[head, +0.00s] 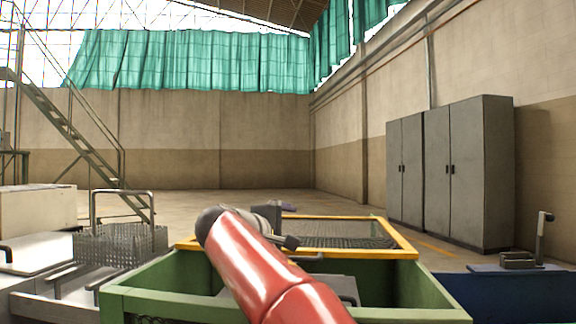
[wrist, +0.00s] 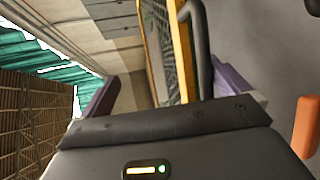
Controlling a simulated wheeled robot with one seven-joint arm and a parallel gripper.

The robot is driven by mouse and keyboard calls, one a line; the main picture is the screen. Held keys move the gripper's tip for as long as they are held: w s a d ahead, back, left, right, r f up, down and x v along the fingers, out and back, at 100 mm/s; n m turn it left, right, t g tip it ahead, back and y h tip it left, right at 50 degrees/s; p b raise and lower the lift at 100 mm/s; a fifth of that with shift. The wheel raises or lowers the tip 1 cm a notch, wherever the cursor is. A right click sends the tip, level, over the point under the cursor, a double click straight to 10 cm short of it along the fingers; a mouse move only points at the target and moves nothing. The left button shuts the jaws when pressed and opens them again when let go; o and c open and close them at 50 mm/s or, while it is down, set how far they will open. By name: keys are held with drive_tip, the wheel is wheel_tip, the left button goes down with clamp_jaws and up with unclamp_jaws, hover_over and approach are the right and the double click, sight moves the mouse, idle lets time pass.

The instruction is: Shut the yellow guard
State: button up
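The yellow guard (head: 398,236) is a yellow frame with dark mesh, at the far side of a green box (head: 440,298). The box's near part is uncovered; I cannot tell the guard's exact tilt. My gripper (head: 284,226) is over the guard, partly hidden by my red arm. In the wrist view my gripper (wrist: 167,80) is open, with its purple fingers wide apart. A yellow edge of the guard (wrist: 181,45) and a dark bar handle (wrist: 202,45) show between the fingers, the handle nearer the right finger. Contact cannot be told.
A grey bench with a wire basket (head: 115,245) stands at left. A blue bench (head: 515,290) with a small upright lever stands at right. Grey cabinets (head: 455,170) line the right wall, and stairs (head: 75,130) rise at far left. The floor behind the box is clear.

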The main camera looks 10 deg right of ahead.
wheel_tip(320, 180, up, 16)
drive_tip(key=s+t+p, duration=0.1)
drive_tip(key=p, duration=0.3)
drive_tip(key=shift+s+a, duration=0.25)
drive_tip(key=w+f, duration=0.1)
drive_tip(key=f, duration=0.3)
drive_tip(key=w+a+f+n+g, duration=0.1)
drive_tip(key=f, duration=0.4)
drive_tip(key=w+f+n+g, duration=0.1)
drive_tip(key=f, duration=0.4)
drive_tip(key=shift+a+f, duration=0.25)
drive_tip(key=shift+a, duration=0.1)
drive_tip(key=shift+c, duration=0.2)
drive_tip(key=shift+s+a, duration=0.4)
drive_tip(key=shift+s, duration=0.2)
drive_tip(key=shift+c, duration=0.6)
drive_tip(key=shift+s+a+r, duration=0.1)
drive_tip(key=shift+s+a, duration=0.1)
drive_tip(key=shift+s, duration=0.1)
drive_tip(key=c, duration=0.9)
drive_tip(key=s+a, duration=0.4)
drive_tip(key=s, duration=0.1)
drive_tip(key=shift+r, duration=0.2)
drive_tip(key=shift+a, duration=0.1)
